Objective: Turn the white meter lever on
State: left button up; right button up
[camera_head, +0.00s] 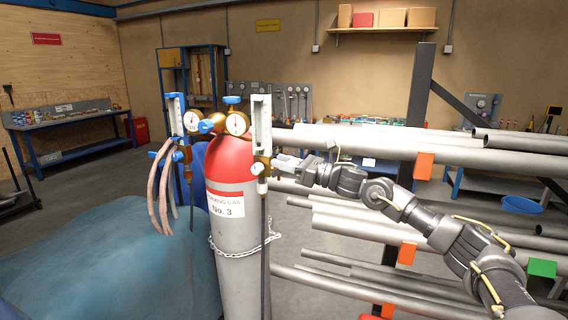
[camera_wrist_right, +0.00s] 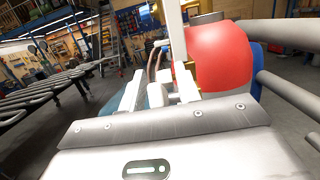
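The white meter (camera_head: 261,122) stands upright beside the red-topped gas cylinder (camera_head: 229,170), with a brass fitting (camera_head: 261,168) at its lower end. My right gripper (camera_head: 273,162) reaches in from the right, its fingertips close to that fitting. The white meter also shows in the right wrist view (camera_wrist_right: 172,30), running down behind the right-hand finger. My left gripper is not in view.
A blue meter (camera_head: 175,115) with pale hoses (camera_head: 160,195) stands left of the cylinder. Two round gauges (camera_head: 236,124) sit between the meters. A chain (camera_head: 240,245) wraps the cylinder. Racked pipes (camera_head: 350,225) lie below and behind my right arm. A blue covered mass (camera_head: 110,265) fills the lower left.

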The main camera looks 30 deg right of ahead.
jog(key=shift+f, duration=0.1)
jog(key=shift+s+d+f+b, duration=0.15)
jog(key=shift+s+d+b, duration=0.1)
jog(key=shift+b, duration=0.1)
jog(key=b+v, duration=0.5)
jog(key=v, duration=0.5)
